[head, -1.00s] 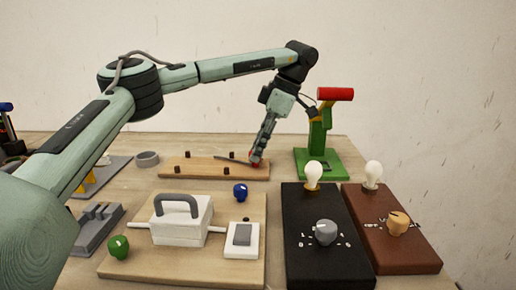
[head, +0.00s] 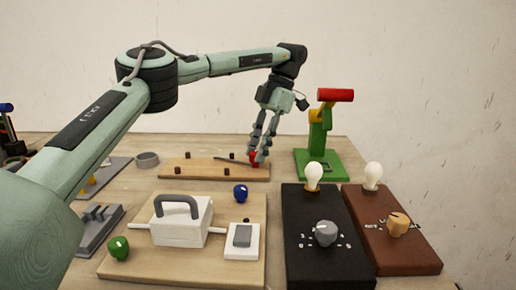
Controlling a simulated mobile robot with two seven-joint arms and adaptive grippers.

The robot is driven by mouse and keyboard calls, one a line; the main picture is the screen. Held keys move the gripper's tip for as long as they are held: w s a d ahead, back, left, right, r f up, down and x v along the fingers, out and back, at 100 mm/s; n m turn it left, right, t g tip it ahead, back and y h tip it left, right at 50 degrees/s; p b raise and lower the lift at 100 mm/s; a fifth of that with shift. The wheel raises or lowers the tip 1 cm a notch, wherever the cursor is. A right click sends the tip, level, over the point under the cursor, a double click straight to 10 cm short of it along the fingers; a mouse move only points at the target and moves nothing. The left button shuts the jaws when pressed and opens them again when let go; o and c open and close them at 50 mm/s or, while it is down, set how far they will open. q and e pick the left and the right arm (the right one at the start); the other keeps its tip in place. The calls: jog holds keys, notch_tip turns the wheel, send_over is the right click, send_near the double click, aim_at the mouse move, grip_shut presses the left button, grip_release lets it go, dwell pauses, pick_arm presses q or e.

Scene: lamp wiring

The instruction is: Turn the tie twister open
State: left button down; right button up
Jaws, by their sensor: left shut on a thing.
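A small red knob (head: 254,157), which I take to be the tie twister, is at the right end of a low wooden board (head: 200,172). My left gripper (head: 256,158) reaches down to it from above, fingers around it. The gripper is shut on the red knob, and its fingers partly hide it. A thin dark rod or cable (head: 233,161) lies on the board just left of the knob. My right gripper is not in view.
Several dark pegs stand on the board. A green stand with a red bar (head: 320,130) is close on the right. In front are a switch board (head: 130,262) with a white box, and black (head: 325,265) and brown (head: 415,255) lamp bases with dials and bulbs.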

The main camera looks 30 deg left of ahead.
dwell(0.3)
pick_arm(q)
jog(key=c, duration=1.2)
grip_release()
jog(key=v, duration=0.7)
jog(key=shift+r, duration=0.25)
jog(key=shift+w, duration=0.1)
